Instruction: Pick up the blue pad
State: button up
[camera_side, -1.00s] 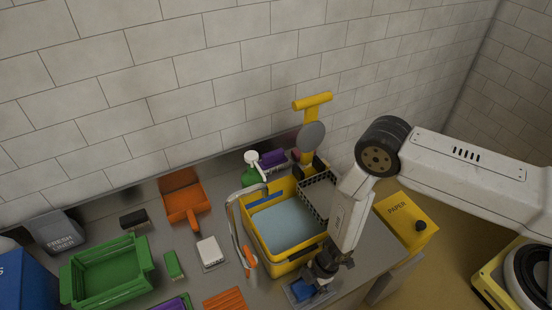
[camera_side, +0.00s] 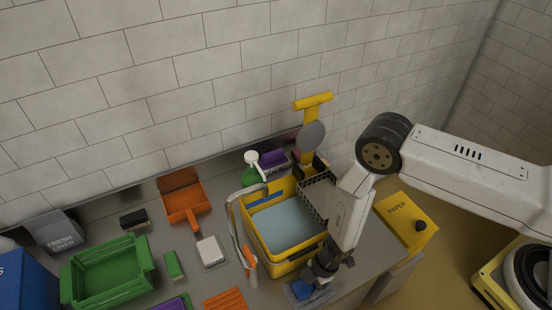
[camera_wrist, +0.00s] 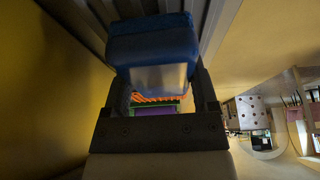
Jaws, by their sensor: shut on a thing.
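The blue pad (camera_wrist: 152,40) is a thick dark-blue block with a paler, smooth lower face in the wrist view. My gripper (camera_wrist: 160,80) has a finger on each side of it and is shut on it. In the side view my gripper (camera_side: 322,272) is low at the front of the counter. There the blue pad (camera_side: 303,289) shows partly beside the fingers, over a small grey tray (camera_side: 293,298). I cannot tell whether the pad is clear of the tray.
A yellow tub (camera_side: 285,268) of pale-blue water stands behind my gripper, with a curved tap (camera_side: 234,225) at its left. A yellow paper bin (camera_side: 405,222) is at right. A green crate (camera_side: 107,270), orange dustpan (camera_side: 183,200) and white pad (camera_side: 209,250) lie left.

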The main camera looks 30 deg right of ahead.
notch_tip(320, 180, up, 28)
jog(key=shift+f, duration=0.25)
dwell(0.8)
dwell(0.6)
jog(key=w+d+f+m+t, duration=0.2)
jog(key=w+m, duration=0.3)
jog(key=w, duration=0.3)
jog(key=shift+w+d+f+m+t+h, duration=0.4)
jog(key=shift+w+d+f+m+h, duration=0.35)
jog(key=shift+w+d+f+m, duration=1.05)
jog(key=shift+w+d+f+m+t+h, duration=0.4)
jog(key=shift+w+d+f+m+h, duration=0.55)
jog(key=shift+d+m, duration=1.65)
jog(key=shift+w+d+f+m+t+h, duration=0.45)
jog(key=shift+w+d+f+m, duration=0.5)
jog(key=shift+w+d+m, duration=1.05)
jog(key=shift+s+d, duration=0.25)
jog(key=shift+f, duration=0.1)
